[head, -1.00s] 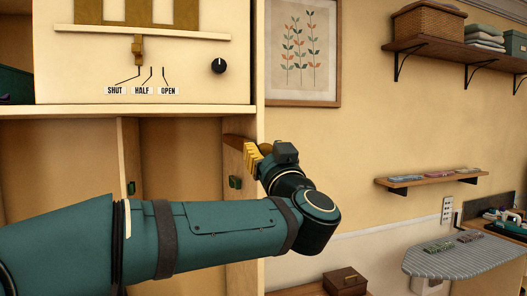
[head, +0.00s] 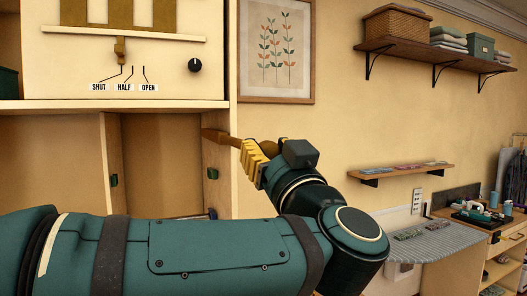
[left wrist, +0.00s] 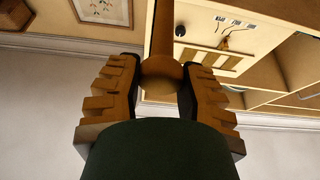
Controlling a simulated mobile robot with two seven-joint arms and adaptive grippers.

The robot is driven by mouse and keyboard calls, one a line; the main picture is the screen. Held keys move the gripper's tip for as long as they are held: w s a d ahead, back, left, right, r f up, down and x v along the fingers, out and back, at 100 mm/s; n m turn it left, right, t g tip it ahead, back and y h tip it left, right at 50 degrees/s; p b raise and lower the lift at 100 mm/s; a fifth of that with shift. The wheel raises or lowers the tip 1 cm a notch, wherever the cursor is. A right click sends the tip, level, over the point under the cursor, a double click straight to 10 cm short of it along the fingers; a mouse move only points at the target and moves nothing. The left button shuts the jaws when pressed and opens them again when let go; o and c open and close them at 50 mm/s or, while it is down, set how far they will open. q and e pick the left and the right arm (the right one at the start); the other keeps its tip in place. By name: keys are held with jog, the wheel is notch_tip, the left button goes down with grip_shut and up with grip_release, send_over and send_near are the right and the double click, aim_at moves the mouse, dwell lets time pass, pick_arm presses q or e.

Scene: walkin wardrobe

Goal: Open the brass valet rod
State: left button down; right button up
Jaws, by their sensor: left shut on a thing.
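The brass valet rod (head: 216,135) sticks out by the upright side panel of the wardrobe, below the labelled drawer front. My left gripper (head: 254,163) is shut around its outer end, to the right of the panel's front edge. In the left wrist view the rod (left wrist: 162,35) runs away from me, and its round knob (left wrist: 161,72) sits between the two ribbed fingers of my left gripper (left wrist: 160,92). The fingers partly hide the rod's end in the head view. My right gripper is not in view.
The panel above has a brass pointer (head: 121,50) over the line to SHUT, beside HALF and OPEN, and a black knob (head: 195,65). Open compartments lie below. A framed print (head: 276,48), wall shelf (head: 400,172) and ironing board (head: 430,240) are to the right.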

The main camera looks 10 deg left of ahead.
pick_arm(q)
jog(key=shift+s+r, duration=0.1)
jog(key=shift+r, duration=0.05)
jog(key=c, duration=0.5)
grip_release()
jog(key=v, duration=1.2)
